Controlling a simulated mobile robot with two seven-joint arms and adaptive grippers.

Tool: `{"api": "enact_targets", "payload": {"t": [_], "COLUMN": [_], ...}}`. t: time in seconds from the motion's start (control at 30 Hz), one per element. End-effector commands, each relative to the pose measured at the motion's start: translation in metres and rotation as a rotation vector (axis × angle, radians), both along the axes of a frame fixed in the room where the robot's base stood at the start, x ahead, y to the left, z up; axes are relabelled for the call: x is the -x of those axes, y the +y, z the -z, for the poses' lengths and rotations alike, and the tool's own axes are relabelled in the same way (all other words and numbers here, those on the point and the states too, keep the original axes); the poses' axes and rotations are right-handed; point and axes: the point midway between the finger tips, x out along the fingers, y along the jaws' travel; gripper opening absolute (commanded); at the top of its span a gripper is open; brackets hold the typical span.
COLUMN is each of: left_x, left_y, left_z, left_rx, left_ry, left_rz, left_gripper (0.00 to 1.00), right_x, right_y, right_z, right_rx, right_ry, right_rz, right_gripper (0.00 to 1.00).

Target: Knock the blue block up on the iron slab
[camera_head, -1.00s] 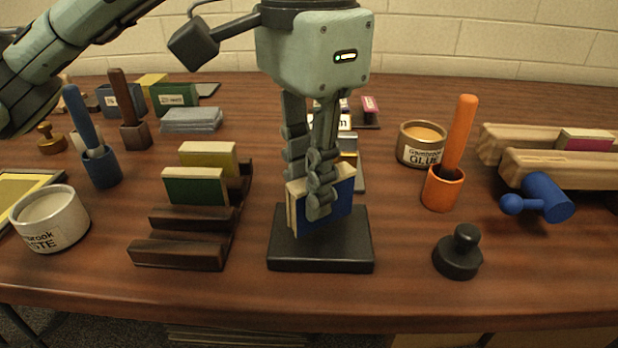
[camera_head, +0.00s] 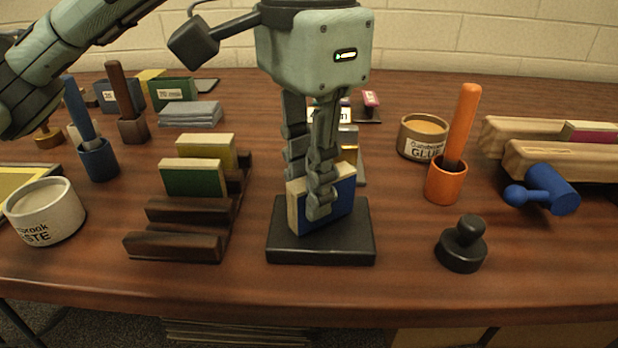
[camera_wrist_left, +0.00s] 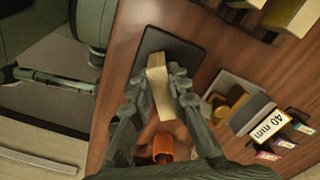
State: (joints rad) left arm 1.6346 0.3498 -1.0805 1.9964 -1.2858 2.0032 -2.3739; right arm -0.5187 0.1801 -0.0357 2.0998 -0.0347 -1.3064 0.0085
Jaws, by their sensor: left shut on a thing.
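The blue block (camera_head: 338,211) is a book-like block with blue faces and pale cream edges. In the left wrist view the block's pale edge (camera_wrist_left: 159,92) shows between the two fingers, over the dark slab (camera_wrist_left: 182,50). The block's bottom appears to be at the slab's surface. My right gripper is not in view.
A dark stepped rack (camera_head: 180,245) with green (camera_head: 192,178) and yellow blocks stands left of the slab. A black round knob-handled weight (camera_head: 462,245) and an orange cup (camera_head: 446,182) with an orange handle stand to the right. A paste tub (camera_head: 45,215) is far left.

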Motion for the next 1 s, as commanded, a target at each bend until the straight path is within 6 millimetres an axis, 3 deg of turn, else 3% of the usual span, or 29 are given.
{"api": "enact_targets", "payload": {"t": [0.33,1.0], "left_x": [0.0,0.0], "left_y": [0.0,0.0], "left_z": [-0.005,-0.051], "left_rx": [0.0,-0.001], "left_ry": [0.0,-0.001], "left_rz": [0.0,0.0], "left_gripper": [0.0,0.0], "right_x": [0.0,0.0], "right_y": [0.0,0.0], "right_z": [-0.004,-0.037], "right_rx": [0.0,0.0], "right_ry": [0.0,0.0], "right_rz": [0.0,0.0], "right_gripper": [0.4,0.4]}}
